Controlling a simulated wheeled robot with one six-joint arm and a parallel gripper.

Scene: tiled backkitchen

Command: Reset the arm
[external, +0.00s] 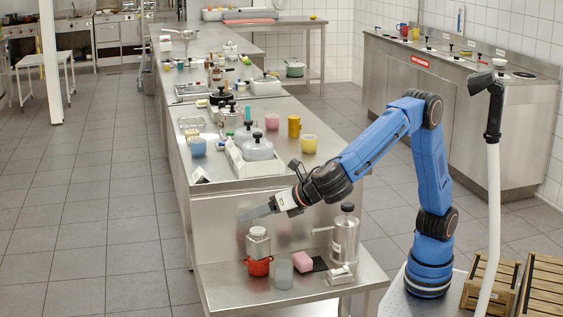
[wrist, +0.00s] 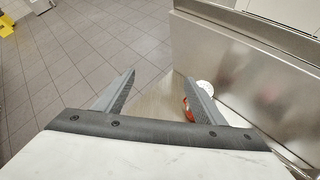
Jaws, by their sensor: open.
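My gripper (external: 258,212) is at the end of my blue arm, stretched to the left over the low front shelf. In the wrist view my gripper (wrist: 160,88) shows its two grey fingers spread apart with nothing between them. A red pot (external: 258,267) with a metal-lidded jar (external: 258,243) at it stands on the shelf below the fingers. Part of the red pot (wrist: 187,110) shows beside the right finger in the wrist view, mostly hidden by it.
The low shelf (external: 225,290) also bears a grey-green cup (external: 283,274), a pink sponge (external: 302,262) and a metal pump dispenser (external: 345,238). The higher steel counter behind is crowded. Wooden crates (external: 490,280) stand at the right.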

